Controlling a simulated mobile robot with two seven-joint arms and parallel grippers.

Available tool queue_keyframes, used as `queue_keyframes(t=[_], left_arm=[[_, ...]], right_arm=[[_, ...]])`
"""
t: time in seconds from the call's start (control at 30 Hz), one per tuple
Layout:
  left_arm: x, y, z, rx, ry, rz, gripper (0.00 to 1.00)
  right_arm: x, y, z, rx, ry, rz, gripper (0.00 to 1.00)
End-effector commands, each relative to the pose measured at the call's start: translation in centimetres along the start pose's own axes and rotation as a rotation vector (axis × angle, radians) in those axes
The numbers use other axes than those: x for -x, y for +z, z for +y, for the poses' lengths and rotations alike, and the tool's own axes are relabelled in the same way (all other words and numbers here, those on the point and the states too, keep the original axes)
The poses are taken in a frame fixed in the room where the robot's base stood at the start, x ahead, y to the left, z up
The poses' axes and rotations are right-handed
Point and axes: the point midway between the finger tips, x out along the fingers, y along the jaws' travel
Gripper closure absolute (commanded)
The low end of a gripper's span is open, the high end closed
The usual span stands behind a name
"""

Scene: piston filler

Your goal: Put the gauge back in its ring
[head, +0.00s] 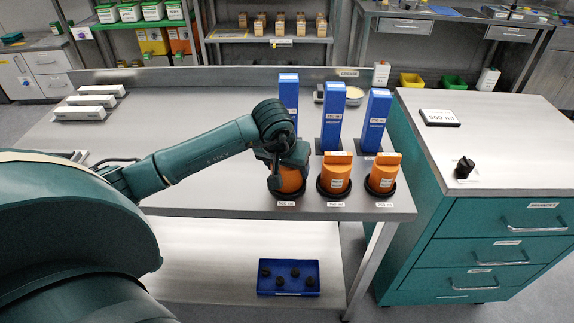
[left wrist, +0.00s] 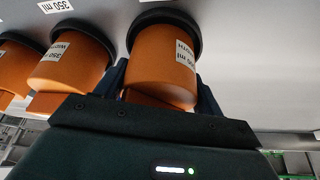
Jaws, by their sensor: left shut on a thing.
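My left gripper (head: 287,168) is shut on the leftmost orange gauge (head: 288,185), a short cylinder with a white label, gripping its upper part. The held gauge (left wrist: 160,70) shows between the fingers in the left wrist view, upright. Its lower end is at the black ring (head: 287,196) on the table's front edge; I cannot tell whether it is fully seated. A middle orange gauge (head: 335,178) and a right orange gauge (head: 382,177) stand in their own black rings. The middle one (left wrist: 70,62) also shows in the left wrist view. My right gripper is not in view.
Blue upright boxes (head: 332,115) stand behind the gauges. A teal cabinet (head: 500,210) to the right carries a 500 ml sign (head: 440,117) and a black knob (head: 463,168). White bars (head: 85,107) lie at the table's left. A blue tray (head: 262,279) sits on the lower shelf.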

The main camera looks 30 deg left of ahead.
Motion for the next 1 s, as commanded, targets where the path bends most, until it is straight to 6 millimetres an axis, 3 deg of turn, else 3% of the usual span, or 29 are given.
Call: queue_keyframes(t=[0.23,0.27,0.5,0.83,1.0], left_arm=[[-0.4,0.1,0.0,-0.001,-0.001,0.002,0.64],[-0.4,0.2,0.0,-0.001,-0.001,0.0,0.31],[-0.3,0.1,0.0,-0.001,-0.001,-0.001,0.11],[0.2,-0.1,0.0,0.0,0.0,-0.001,0.1],[2.4,-0.2,0.0,-0.001,-0.001,0.005,0.1]], right_arm=[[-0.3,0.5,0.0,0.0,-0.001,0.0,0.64],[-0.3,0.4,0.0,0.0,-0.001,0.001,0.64],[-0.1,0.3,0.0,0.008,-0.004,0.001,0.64],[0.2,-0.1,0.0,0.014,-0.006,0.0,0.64],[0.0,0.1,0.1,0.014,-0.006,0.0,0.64]])
